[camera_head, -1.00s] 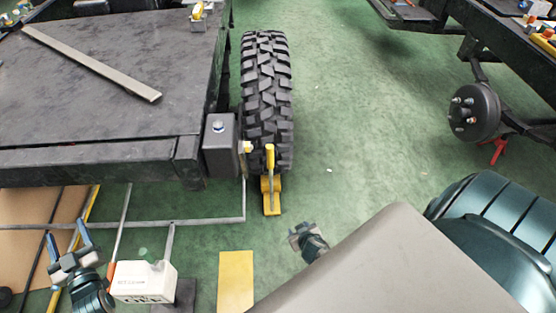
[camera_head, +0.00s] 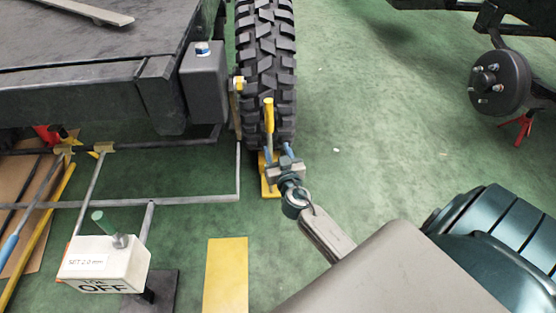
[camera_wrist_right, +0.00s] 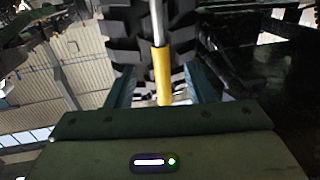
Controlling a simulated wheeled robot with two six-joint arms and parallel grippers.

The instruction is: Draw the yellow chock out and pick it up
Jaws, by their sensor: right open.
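The yellow chock (camera_head: 270,191) sits on the floor at the foot of the black knobby tyre (camera_head: 265,45), with its yellow handle (camera_head: 268,114) standing up in front of the tread. My right gripper (camera_head: 277,143) is open in front of the chock and hides part of it. In the right wrist view, the yellow handle (camera_wrist_right: 163,76) with its grey rod stands between the two spread fingers, with gaps showing on both sides. The tyre (camera_wrist_right: 125,30) is behind it. My left gripper is not in view.
A dark chassis frame with a box (camera_head: 205,85) stands beside the tyre. A white box (camera_head: 104,265) marked OFF stands at lower left. A yellow floor patch (camera_head: 227,275) lies near the front. Green floor (camera_head: 370,130) is clear to the right, before another wheel hub (camera_head: 498,82).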

